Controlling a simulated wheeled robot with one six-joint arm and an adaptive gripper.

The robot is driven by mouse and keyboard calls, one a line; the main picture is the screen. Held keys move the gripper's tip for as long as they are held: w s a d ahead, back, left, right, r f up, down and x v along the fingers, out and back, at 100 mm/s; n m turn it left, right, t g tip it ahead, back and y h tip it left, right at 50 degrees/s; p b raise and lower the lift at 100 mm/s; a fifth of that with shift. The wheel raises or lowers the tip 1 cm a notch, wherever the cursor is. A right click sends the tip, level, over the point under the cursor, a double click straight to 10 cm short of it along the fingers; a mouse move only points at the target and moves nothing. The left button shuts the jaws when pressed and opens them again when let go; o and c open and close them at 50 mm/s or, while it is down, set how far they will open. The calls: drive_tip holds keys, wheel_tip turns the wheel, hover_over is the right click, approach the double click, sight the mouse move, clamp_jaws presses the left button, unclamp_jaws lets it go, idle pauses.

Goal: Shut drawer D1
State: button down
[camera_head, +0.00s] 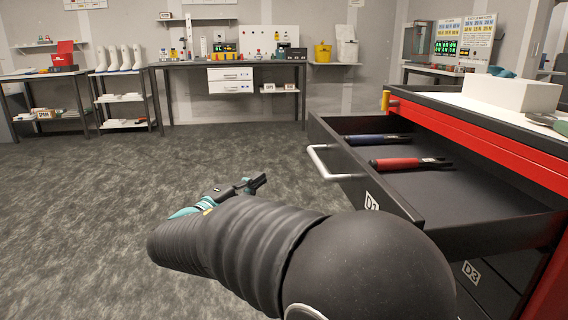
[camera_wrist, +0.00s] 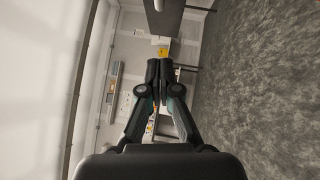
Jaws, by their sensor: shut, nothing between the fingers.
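Drawer D1 (camera_head: 450,226) is pulled out of the red and black cabinet (camera_head: 480,128), with its label on the front panel. Its pale bar handle (camera_head: 320,163) faces left. A red-handled tool (camera_head: 400,163) and a blue-handled tool (camera_head: 375,139) lie inside it. My gripper (camera_head: 262,181) is left of the drawer front, apart from the handle, with its fingers together and empty. In the wrist view my gripper (camera_wrist: 160,64) also shows closed, and the drawer cannot be clearly made out there.
A drawer marked D3 (camera_head: 472,272) sits below, apparently closed. A white box (camera_head: 511,93) stands on the cabinet top. The carpeted floor (camera_head: 90,210) left of the drawer is clear. Benches (camera_head: 236,63) line the far wall.

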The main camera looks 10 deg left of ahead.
drive_tip(key=w+d+r, duration=0.2)
drive_tip(key=w+d, duration=0.6)
drive_tip(key=w, duration=0.1)
drive_tip(key=shift+w+d+p, duration=0.25)
drive_tip(key=shift+d+p, duration=0.15)
